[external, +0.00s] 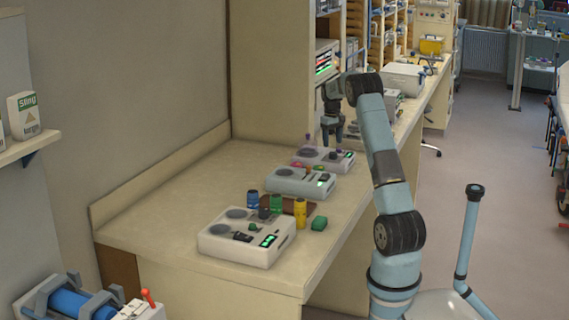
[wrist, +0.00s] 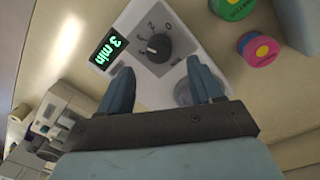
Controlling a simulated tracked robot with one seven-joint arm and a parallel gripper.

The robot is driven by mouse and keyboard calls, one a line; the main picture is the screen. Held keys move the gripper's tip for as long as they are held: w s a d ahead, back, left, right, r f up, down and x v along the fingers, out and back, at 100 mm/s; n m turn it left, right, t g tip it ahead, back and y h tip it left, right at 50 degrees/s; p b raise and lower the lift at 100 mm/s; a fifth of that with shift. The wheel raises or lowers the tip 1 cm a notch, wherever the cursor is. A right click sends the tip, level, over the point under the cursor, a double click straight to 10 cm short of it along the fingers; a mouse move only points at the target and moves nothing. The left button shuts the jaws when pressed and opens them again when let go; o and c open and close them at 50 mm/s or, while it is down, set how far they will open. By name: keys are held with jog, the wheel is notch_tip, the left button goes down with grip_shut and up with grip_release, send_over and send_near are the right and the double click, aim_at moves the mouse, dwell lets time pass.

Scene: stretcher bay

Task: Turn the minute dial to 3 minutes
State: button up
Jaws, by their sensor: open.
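The minute dial (wrist: 158,47) is a black knob on a grey plate with printed numbers, on a pale device (wrist: 185,25). Its display (wrist: 108,48) shows "3 min" in green, rotated in the wrist view. The exact heading of the knob's pointer is hard to tell. My gripper (wrist: 159,67) is open, its two fingers apart on either side of the dial in the picture, with nothing between them. In the external view my gripper (external: 332,142) points down above the farthest of the bench devices (external: 310,163), apart from the knob.
Two similar devices, a middle one (external: 285,182) and a near one (external: 225,248), stand on the bench (external: 150,222). Blue (external: 252,199), green (external: 276,204) and yellow (external: 300,213) cylinders stand between them. A pink-and-blue round item (wrist: 258,48) lies beside the dial device.

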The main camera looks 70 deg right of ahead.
aim_at(331, 153)
notch_tip(331, 153, up, 8)
jog(key=shift+w+a, duration=0.15)
jog(key=shift+f, duration=0.1)
dwell(0.5)
jog(key=w+a+r+n+t, duration=0.15)
jog(key=a+r, duration=0.25)
jog(key=a, duration=0.4)
jog(key=w+a+r, duration=0.3)
jog(key=a+r, duration=0.1)
jog(key=a, duration=0.5)
jog(key=s+a+r+n+t, duration=0.1)
jog(key=s+a+r, duration=0.15)
jog(key=a, duration=0.75)
jog(key=s+a+r+n+t, duration=0.1)
jog(key=a+r, duration=0.2)
jog(key=a, duration=0.7)
jog(key=s+a+f+n+t, duration=0.1)
jog(key=s+a, duration=0.3)
jog(key=a, duration=0.4)
jog(key=s+a, duration=0.5)
jog(key=a, duration=0.3)
jog(key=s+a+f+n+t, duration=0.1)
jog(key=s+a+f+n, duration=0.1)
jog(key=s+a+f, duration=0.5)
jog(key=s+a, duration=0.3)
jog(key=s, duration=0.2)
